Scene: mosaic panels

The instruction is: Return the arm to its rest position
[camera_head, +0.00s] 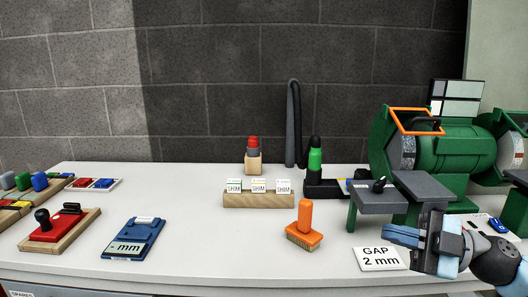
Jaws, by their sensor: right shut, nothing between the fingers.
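My right gripper (392,249) is at the lower right, its arm coming in from the right edge. Its fingers point left and are shut with nothing seen between them. It is in front of the green bench grinder (436,155) and overlaps the right end of the white card reading "GAP 2 mm" (378,260). Whether it touches the card or table I cannot tell. My left gripper is not in view.
A white table (180,200) holds an orange brush (305,228), a wooden shim block (258,201), a blue mm gauge (133,238) and a red tool on a wooden board (60,229). The table's front middle is clear. A dark block wall stands behind.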

